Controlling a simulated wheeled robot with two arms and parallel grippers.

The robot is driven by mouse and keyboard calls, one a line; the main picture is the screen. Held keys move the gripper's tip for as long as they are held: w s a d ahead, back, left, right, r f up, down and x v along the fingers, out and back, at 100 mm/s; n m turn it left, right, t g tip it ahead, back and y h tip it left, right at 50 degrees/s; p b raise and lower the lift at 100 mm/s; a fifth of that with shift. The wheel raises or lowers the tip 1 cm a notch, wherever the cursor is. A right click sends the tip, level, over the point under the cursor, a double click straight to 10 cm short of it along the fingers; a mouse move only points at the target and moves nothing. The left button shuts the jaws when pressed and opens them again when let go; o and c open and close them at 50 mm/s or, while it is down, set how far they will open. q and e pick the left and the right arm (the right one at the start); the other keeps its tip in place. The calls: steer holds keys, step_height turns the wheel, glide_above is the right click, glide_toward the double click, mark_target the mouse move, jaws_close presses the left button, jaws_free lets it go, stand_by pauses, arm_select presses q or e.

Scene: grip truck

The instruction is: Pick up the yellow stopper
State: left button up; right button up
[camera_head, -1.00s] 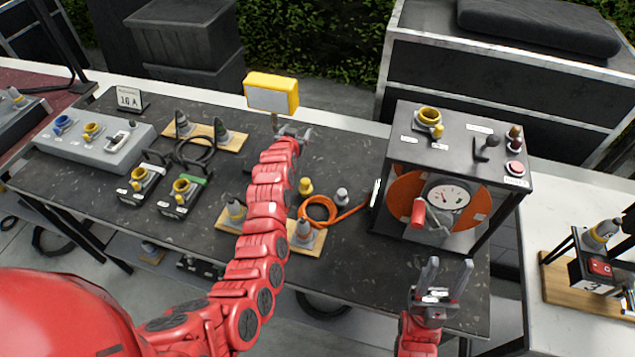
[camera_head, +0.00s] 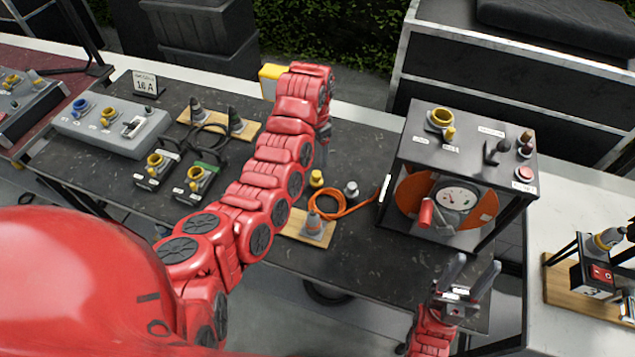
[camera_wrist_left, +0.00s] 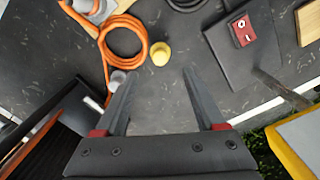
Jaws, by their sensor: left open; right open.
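The yellow stopper (camera_head: 316,178) stands on the dark table beside the orange cable coil. It also shows in the left wrist view (camera_wrist_left: 160,53), just past the fingertips and roughly centred between them. My left gripper (camera_head: 323,158) points down near the stopper, partly hidden by its own arm. In the left wrist view its two fingers (camera_wrist_left: 157,74) are apart with nothing between them. My right gripper (camera_head: 468,275) is open and empty over the front right of the table.
A grey stopper (camera_head: 351,188) stands close to the yellow one. The orange cable (camera_head: 328,205) coils beside both. A grey plug (camera_head: 313,220) on a wooden board is nearer me. The black test box (camera_head: 455,165) stands to the right. A yellow-framed panel (camera_head: 268,84) is behind my left arm.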

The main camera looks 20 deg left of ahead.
mark_target(317, 173)
arm_select(q)
step_height(317, 173, down, 5)
steer(key=shift+f+b, duration=0.2)
steer(key=shift+b, duration=0.8)
steer(key=shift+f+p, duration=0.7)
steer(key=shift+f, duration=0.5)
steer(key=shift+f+p, duration=0.45)
steer(key=shift+p, duration=0.3)
steer(key=shift+w+d+f+p, duration=0.15)
steer(key=shift+f+p, duration=0.3)
steer(key=shift+f, duration=1.7)
steer(key=shift+c, duration=0.2)
jaws_close()
